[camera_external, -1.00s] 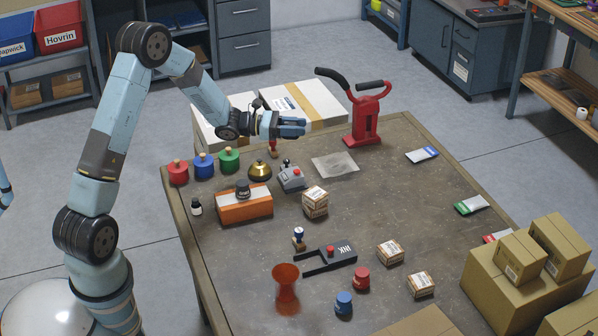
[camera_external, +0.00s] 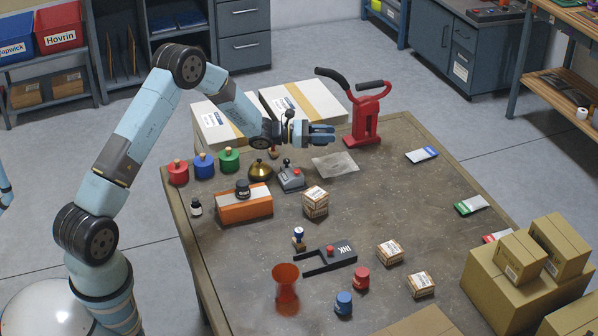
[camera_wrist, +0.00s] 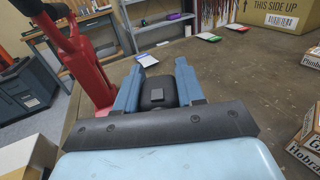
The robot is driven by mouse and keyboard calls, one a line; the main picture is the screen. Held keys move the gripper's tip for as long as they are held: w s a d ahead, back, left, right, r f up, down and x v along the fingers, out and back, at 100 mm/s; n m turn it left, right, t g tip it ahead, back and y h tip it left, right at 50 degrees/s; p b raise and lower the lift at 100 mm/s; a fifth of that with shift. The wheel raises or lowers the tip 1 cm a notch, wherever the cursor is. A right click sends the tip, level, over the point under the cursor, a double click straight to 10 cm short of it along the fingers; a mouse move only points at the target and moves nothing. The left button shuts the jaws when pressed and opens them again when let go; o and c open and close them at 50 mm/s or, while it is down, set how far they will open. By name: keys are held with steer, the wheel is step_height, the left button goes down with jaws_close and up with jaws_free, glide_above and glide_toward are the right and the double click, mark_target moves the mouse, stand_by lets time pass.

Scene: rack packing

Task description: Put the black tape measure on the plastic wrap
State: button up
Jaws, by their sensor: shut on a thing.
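The black tape measure (camera_wrist: 157,92) is between my two blue fingers in the wrist view. My gripper (camera_wrist: 157,82) is shut on it. In the external view my gripper (camera_external: 325,134) is above the far part of the table, pointing right, and its fingers hide the tape measure. A thin, pale, see-through sheet (camera_external: 335,165), which looks like the plastic wrap, lies flat on the table. My gripper is above and a little behind it in the picture, apart from it. The wrist view does not clearly show the sheet.
A red two-handled tool (camera_external: 364,120) stands close to the right of my fingers. A grey joystick box (camera_external: 291,179) and a brass bell (camera_external: 260,171) are left of the sheet. A small carton stack (camera_external: 315,202) stands in front. The table right of the sheet is mostly clear.

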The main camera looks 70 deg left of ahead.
mark_target(320, 145)
steer(key=shift+w+a+f, duration=0.2)
steer(key=shift+w+f, duration=0.55)
steer(key=shift+f, duration=0.2)
step_height(320, 145, down, 3)
steer(key=shift+w+f, duration=0.15)
steer(key=shift+f, duration=0.05)
steer(key=o, duration=1.2)
steer(key=v, duration=0.3)
steer(key=shift+a+r, duration=0.1)
step_height(320, 145, up, 7)
